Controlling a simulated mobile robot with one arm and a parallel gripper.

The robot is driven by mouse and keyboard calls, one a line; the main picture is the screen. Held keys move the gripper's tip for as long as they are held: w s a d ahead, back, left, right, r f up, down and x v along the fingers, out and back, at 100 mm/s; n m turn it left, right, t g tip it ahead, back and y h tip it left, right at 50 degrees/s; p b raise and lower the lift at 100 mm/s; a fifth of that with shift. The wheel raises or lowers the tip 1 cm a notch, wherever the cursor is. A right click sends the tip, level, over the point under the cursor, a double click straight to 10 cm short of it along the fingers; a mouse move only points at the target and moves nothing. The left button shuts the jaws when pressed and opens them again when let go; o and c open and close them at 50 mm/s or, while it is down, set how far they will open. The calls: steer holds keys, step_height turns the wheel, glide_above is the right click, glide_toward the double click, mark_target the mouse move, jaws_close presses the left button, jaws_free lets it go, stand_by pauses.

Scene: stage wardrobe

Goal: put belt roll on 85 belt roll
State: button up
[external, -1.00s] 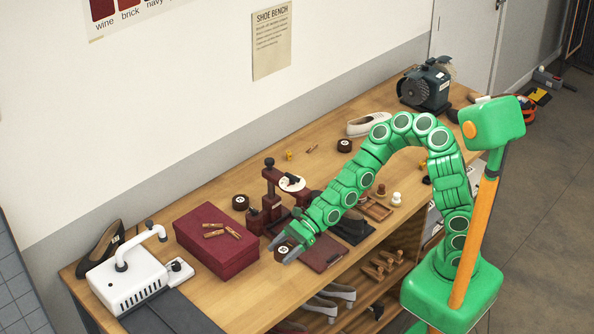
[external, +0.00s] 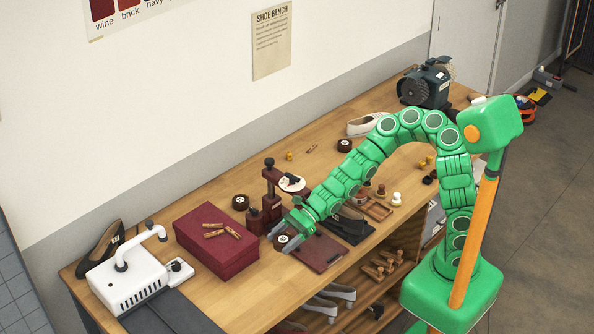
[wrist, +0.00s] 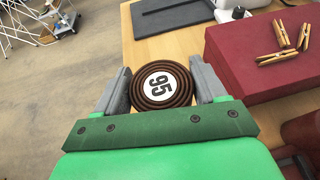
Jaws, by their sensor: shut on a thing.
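A brown coiled belt roll (wrist: 161,85) with a white label that appears to read 95 sits between the fingers of my gripper (wrist: 160,90) in the wrist view. In the external view my gripper (external: 285,238) is shut on this roll (external: 283,242), to the right of the dark red box. It looks slightly above the bench, but the gap is hard to judge. Two other dark rolls lie on the bench: one behind the red box (external: 240,202) and one farther back (external: 344,145). Their labels are too small to read, so I cannot tell which is 85.
The dark red box (external: 216,256) with clothespins on top stands close left of my gripper. A dark red press (external: 270,185) stands just behind it, and a dark red board (external: 322,253) lies to the right. A white machine (external: 125,280) is at the left. Bench between the two rolls is partly clear.

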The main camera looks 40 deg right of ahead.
step_height(320, 180, up, 19)
steer(key=w+d+m+t+h, duration=0.1)
steer(key=w+d+m+t, duration=0.1)
steer(key=w+d, duration=0.7)
steer(key=w+d+r+m+t, duration=0.15)
steer(key=w+d, duration=0.35)
steer(key=d, duration=0.8)
steer(key=w+d+m+t+h, duration=0.1)
steer(key=w+d+m+t, duration=0.15)
steer(key=w+d, duration=0.75)
steer(key=s+d+f+m+t+h, duration=0.1)
steer(key=s+d+m+t+h, duration=0.1)
steer(key=d, duration=1.5)
steer(key=s+d+m+t+h, duration=0.1)
steer(key=d+m+t+h, duration=0.1)
steer(key=d, duration=1.5)
glide_above(344, 143)
steer(key=shift+d+f, duration=0.15)
steer(key=shift+f, duration=13.85)
steer(key=shift+w+f, duration=0.1)
steer(key=shift+f, duration=1.55)
